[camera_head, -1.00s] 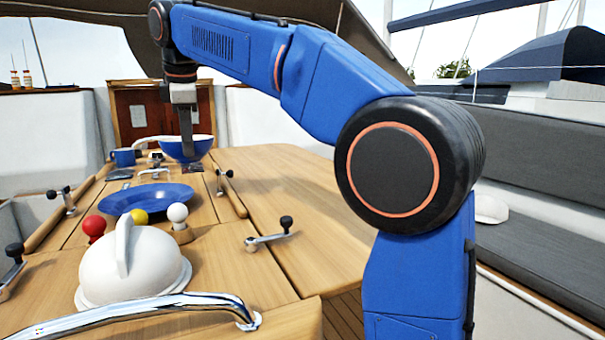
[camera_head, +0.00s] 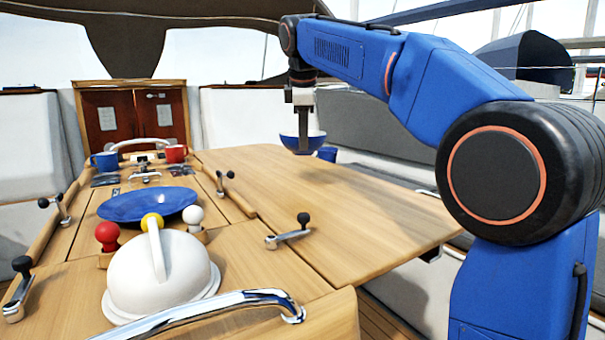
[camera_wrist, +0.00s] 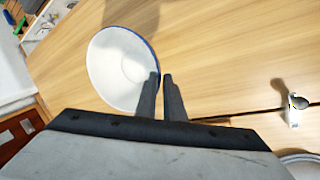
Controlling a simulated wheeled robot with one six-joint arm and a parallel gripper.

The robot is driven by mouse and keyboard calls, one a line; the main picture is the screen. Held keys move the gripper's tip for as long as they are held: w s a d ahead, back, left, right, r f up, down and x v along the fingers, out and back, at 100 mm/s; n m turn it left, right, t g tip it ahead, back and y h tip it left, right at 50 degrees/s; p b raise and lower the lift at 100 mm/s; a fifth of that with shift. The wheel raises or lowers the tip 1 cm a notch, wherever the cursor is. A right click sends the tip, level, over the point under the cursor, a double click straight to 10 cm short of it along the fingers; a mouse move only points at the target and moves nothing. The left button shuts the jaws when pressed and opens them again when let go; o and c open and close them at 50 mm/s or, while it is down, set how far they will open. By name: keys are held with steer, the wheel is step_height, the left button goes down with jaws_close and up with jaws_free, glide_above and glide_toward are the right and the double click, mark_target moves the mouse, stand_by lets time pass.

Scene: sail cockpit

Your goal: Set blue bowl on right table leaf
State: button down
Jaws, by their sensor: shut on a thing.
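The blue bowl (camera_head: 288,143), blue outside and white inside, is at the far part of the right table leaf (camera_head: 330,205). My gripper (camera_head: 303,148) points down and is shut on the bowl's rim. In the wrist view the two fingers (camera_wrist: 162,98) pinch the right side of the rim, and the bowl (camera_wrist: 112,68) shows its white, empty inside. Bare wood of the leaf (camera_wrist: 230,50) lies under and around it, with a shadow on it. I cannot tell how big the gap between bowl and wood is.
A blue plate (camera_head: 148,204), white dome (camera_head: 160,275), coloured knobs, a blue mug (camera_head: 104,161) and a red mug (camera_head: 176,153) are on the table's middle and left. The rest of the right leaf is clear.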

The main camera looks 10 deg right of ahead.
steer(key=shift+f, duration=4.7)
steer(key=shift+f, duration=0.1)
steer(key=c, duration=1.9)
jaws_free()
steer(key=shift+o, duration=0.2)
steer(key=v, duration=1.2)
steer(key=shift+s, duration=0.15)
